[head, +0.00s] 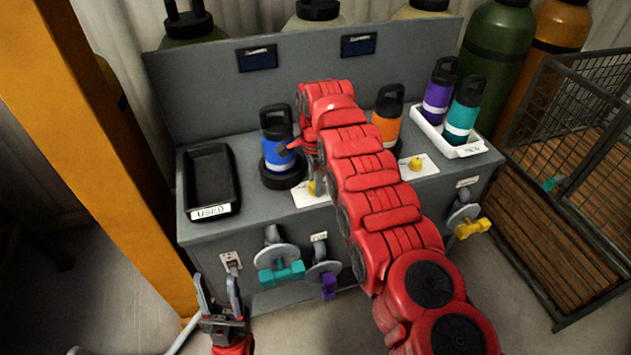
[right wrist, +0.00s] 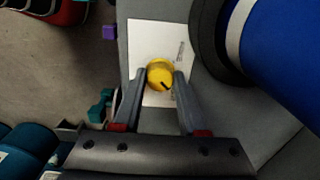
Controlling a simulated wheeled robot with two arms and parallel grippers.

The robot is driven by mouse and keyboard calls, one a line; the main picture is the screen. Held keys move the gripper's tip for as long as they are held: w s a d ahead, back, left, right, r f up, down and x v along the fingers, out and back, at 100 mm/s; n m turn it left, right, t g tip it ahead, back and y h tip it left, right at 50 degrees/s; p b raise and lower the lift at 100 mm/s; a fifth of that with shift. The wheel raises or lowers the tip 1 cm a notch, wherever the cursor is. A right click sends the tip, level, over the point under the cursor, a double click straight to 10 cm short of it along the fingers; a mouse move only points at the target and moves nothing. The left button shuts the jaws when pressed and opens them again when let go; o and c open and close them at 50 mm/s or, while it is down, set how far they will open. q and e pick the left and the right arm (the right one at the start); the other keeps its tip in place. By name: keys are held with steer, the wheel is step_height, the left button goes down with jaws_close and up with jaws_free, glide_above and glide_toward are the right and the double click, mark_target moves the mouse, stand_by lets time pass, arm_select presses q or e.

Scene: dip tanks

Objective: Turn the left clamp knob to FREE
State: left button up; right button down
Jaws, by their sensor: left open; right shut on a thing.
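The left clamp knob is a yellow round knob (right wrist: 160,73) on a white plate (right wrist: 150,38) in the right wrist view. Its black pointer mark points to the lower right in that view. The plate's print is too small to read. In the head view the knob (head: 317,187) is partly hidden by my right gripper (head: 312,170). My right gripper (right wrist: 161,77) has its fingers shut on either side of the knob. My left gripper (head: 220,300) is open and empty, low in front of the bench's left end.
A blue bottle (head: 277,143) stands in a dark ring holder beside the knob. An orange bottle (head: 386,119) and a second yellow knob (head: 416,163) are to the right. A black tray (head: 209,180) is at left. Teal (head: 283,272), purple and yellow handles stick out in front.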

steer(key=shift+n, duration=0.3)
steer(key=n+b, duration=0.1)
steer(key=n, duration=1.6)
steer(key=shift+n, duration=0.3)
stand_by(0.4)
steer(key=shift+c, duration=2.2)
jaws_free()
steer(key=shift+r, duration=0.1)
